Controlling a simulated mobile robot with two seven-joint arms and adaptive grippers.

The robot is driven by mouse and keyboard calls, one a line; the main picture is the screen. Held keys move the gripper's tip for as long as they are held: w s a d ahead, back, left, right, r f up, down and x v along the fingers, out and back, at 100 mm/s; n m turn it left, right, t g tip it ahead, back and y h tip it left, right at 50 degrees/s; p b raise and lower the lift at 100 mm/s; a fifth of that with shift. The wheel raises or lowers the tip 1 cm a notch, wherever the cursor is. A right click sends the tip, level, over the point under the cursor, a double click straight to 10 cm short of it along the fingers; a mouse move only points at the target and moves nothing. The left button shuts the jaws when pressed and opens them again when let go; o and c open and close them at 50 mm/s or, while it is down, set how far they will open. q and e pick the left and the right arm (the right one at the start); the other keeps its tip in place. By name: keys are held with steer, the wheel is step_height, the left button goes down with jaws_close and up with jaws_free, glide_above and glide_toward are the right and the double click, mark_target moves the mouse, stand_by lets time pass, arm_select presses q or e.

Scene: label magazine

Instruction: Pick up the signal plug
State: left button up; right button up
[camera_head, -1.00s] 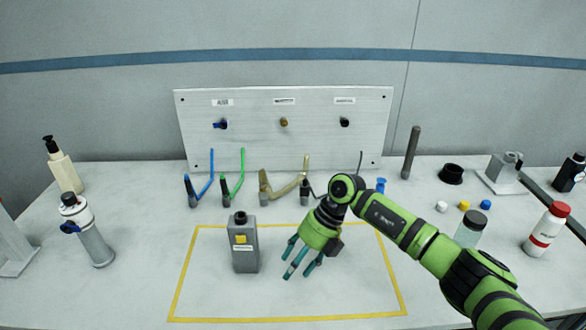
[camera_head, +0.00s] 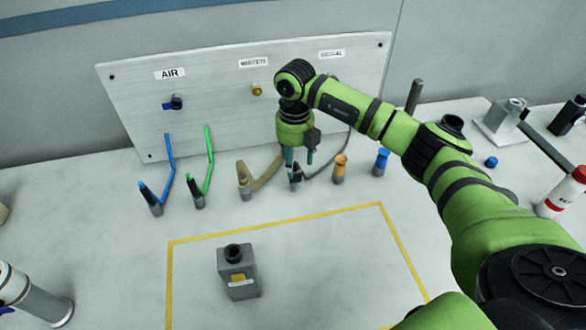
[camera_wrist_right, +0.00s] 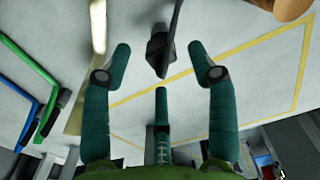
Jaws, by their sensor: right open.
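The signal plug (camera_head: 295,178) is a dark plug with a black-grey cable, standing in a small holder on the table below the panel. The right wrist view shows it as a black block (camera_wrist_right: 160,52) just beyond the fingertips. My right gripper (camera_head: 299,163) points down above the plug and partly covers it. Its teal fingers (camera_wrist_right: 162,75) are spread open with the plug between and ahead of them; I cannot tell whether any finger touches it. The panel's right socket is hidden behind my right arm.
A blue (camera_head: 154,200), a green (camera_head: 196,195) and a beige hose plug (camera_head: 243,180) stand to the left. Orange (camera_head: 340,167) and blue (camera_head: 381,161) pieces stand close on the right. A grey box (camera_head: 236,272) sits inside the yellow outline, which is otherwise clear.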

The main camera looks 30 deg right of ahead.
mark_target(295, 163)
steer(key=f, duration=0.2)
steer(key=f+p, duration=0.1)
steer(key=shift+s+f, duration=0.25)
steer(key=shift+f, duration=0.4)
steer(key=shift+w+f, duration=0.1)
steer(key=shift+c, duration=0.8)
jaws_close()
arm_select(q)
steer(key=shift+w+r, duration=0.65)
steer(key=shift+r, duration=0.25)
steer(key=shift+s, duration=0.15)
